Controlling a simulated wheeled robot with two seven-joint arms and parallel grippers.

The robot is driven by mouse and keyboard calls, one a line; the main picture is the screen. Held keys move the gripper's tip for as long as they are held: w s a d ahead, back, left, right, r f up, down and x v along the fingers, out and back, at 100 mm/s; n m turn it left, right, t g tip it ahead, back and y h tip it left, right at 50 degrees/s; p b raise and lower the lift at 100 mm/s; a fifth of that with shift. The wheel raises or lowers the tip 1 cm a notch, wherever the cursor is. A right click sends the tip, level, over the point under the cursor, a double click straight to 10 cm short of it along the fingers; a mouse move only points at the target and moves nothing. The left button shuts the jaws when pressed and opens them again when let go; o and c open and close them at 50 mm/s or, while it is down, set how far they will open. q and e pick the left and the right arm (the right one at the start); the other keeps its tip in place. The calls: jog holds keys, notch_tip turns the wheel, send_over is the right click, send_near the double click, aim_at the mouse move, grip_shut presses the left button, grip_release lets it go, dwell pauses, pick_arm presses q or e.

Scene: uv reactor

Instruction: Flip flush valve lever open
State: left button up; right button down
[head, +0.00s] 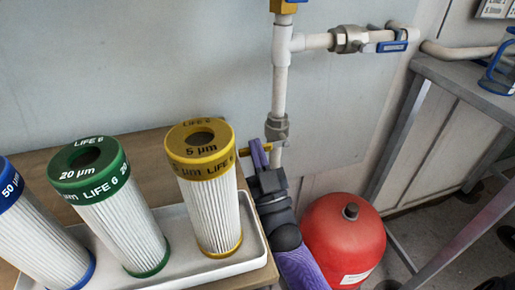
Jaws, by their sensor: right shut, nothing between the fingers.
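A ball valve (350,39) sits on the horizontal white pipe branch at the top right. Its blue lever (391,47) lies along the pipe. A second valve (277,128) sits low on the vertical white pipe, with a yellow handle (244,152) partly hidden behind my gripper. I cannot tell from this view which one is the flush valve. My right gripper (263,148) reaches up from the bottom with its purple fingers shut and empty. It is just below the lower valve, overlapping the yellow handle; contact cannot be told. My left gripper is out of view.
Blue, green (105,215) and yellow (208,190) ringed filter cartridges stand in a white tray (256,246) on a wooden surface at left. A red tank (343,240) stands beside my right arm. A grey metal table (462,75) holds a blue-handled jug (499,72) at right.

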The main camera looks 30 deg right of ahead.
pick_arm(q)
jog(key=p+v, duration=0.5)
jog(key=p, duration=0.1)
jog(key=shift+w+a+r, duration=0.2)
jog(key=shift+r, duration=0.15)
pick_arm(e)
jog(key=d+f+n+g+y, duration=0.2)
jog(key=f+n+g+y, duration=0.1)
jog(key=n, duration=0.8)
jog(key=s+d+f+n+g+y, duration=0.1)
jog(key=d+f+n+g+y, duration=0.2)
jog(key=n, duration=0.9)
jog(key=f+g+y, duration=0.1)
jog(key=g+y, duration=0.2)
jog(key=y, duration=0.2)
jog(key=shift+s+f+y, duration=0.15)
jog(key=shift+y, duration=0.15)
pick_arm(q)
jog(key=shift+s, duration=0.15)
pick_arm(e)
jog(key=shift+d+n, duration=0.15)
jog(key=shift+n, duration=0.15)
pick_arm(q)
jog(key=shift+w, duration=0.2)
